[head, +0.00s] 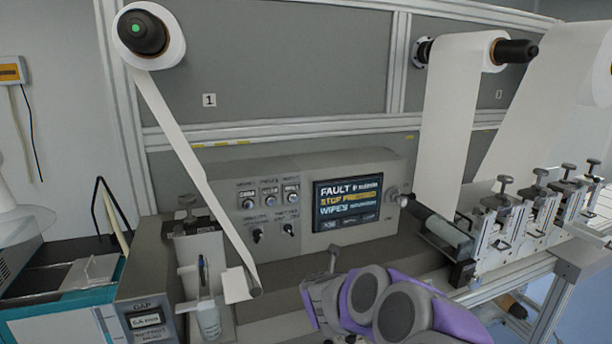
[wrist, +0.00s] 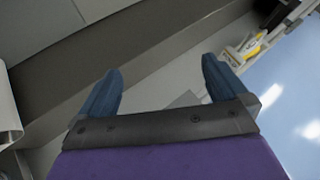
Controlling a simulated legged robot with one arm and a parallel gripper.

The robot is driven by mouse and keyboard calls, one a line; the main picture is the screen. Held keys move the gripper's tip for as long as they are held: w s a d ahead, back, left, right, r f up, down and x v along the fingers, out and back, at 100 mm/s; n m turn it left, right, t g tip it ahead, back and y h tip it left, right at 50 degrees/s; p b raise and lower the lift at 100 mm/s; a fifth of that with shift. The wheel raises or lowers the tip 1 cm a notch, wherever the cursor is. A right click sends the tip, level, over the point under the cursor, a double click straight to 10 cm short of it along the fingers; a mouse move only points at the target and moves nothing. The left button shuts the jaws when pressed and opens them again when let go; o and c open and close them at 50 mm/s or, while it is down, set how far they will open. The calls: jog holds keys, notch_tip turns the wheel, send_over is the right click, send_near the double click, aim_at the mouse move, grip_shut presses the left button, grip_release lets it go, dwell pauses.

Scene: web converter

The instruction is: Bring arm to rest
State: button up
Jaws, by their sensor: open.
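My arm, purple and grey, is folded low at the bottom centre of the head view, in front of the machine's grey ledge. My gripper (wrist: 160,92) shows in the wrist view with two blue fingers spread apart and nothing between them. Its fingertips point toward a grey ledge and a lighter surface below. In the head view the gripper's fingers cannot be made out.
A control panel with a lit fault screen (head: 348,203) stands behind my arm. White web rolls (head: 150,35) hang at upper left and upper right. Metal clamp units (head: 500,225) line the right bench. A small gauge box (head: 148,320) is at lower left.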

jog(key=s+a+r+n+y, duration=0.3)
jog(key=a+r+n+y, duration=0.2)
jog(key=a+r+n, duration=0.25)
jog(key=s+a+r+n+g+y, duration=0.1)
jog(key=s+a+r+n+y, duration=0.1)
jog(key=s+n, duration=0.35)
jog(key=s+a+r+n+g+y, duration=0.1)
jog(key=s+a+r+n+y, duration=0.15)
jog(key=s+n, duration=0.3)
jog(key=s+d+f+n+g, duration=0.1)
jog(key=s+f+n+g, duration=0.1)
jog(key=s+n, duration=0.4)
jog(key=s+d+f+n+g, duration=0.15)
jog(key=s+n, duration=0.25)
jog(key=s, duration=0.5)
jog(key=s+d+f+n+g+h, duration=0.2)
jog(key=s+d, duration=0.3)
jog(key=s, duration=0.3)
jog(key=s+d+f+n+g+h, duration=0.1)
jog(key=s+d+f+n+g, duration=0.1)
jog(key=s+d, duration=0.3)
jog(key=s+d+f+n+g+h, duration=0.1)
jog(key=s+d+n+g, duration=0.3)
jog(key=s, duration=0.8)
jog(key=shift+s+d+f+n+h, duration=0.15)
jog(key=shift+d+f+n+h, duration=0.25)
jog(key=shift+d+h, duration=0.45)
jog(key=shift+a, duration=0.15)
